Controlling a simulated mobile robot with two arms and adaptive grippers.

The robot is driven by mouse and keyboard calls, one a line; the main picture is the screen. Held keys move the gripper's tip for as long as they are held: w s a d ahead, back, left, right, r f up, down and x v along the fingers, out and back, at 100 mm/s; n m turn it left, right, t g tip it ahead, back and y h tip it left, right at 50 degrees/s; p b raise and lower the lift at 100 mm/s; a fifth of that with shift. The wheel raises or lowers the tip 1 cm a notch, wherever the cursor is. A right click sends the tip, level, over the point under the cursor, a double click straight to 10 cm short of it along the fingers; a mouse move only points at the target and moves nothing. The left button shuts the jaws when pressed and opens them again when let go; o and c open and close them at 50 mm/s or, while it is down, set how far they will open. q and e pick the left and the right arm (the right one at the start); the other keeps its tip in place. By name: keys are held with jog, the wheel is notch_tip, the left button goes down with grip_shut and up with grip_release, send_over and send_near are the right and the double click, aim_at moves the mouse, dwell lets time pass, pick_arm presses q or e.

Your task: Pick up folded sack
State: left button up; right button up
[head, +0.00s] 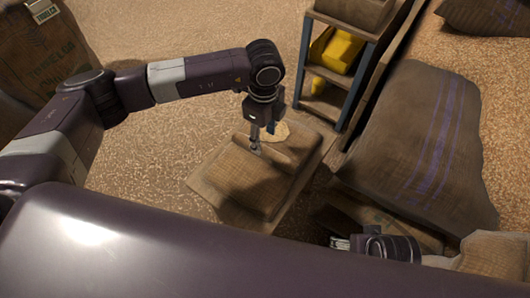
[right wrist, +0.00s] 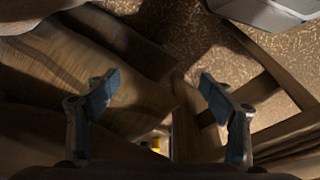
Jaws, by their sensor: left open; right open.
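The folded sack (head: 238,180) is a flat brown burlap bundle with a raised fold at its far side. It lies on a low wooden platform (head: 212,200) in the middle of the head view. My left gripper (head: 263,148) points down at the raised fold, with its fingers open. I cannot tell whether they touch the cloth. My right gripper (head: 340,243) is at the lower right of the head view, apart from the folded sack. In the right wrist view its open fingers (right wrist: 158,86) have nothing between them, above brown cloth-like and wooden surfaces.
A shelf rack (head: 335,75) with a yellow item (head: 340,50) stands behind. A large full sack (head: 425,140) with purple stripes lies at right. The grain-strewn floor (head: 150,150) at left is clear.

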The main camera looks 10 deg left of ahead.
aim_at(265, 148)
pick_arm(q)
notch_tip(265, 148, down, 6)
jog(key=shift+d+f+b, duration=0.1)
jog(key=shift+f+b, duration=0.1)
jog(key=shift+b, duration=0.4)
pick_arm(e)
jog(key=v, duration=0.4)
jog(key=shift+w+r, duration=0.2)
jog(key=shift+r, duration=0.25)
pick_arm(q)
grip_shut()
jog(key=shift+r, duration=0.15)
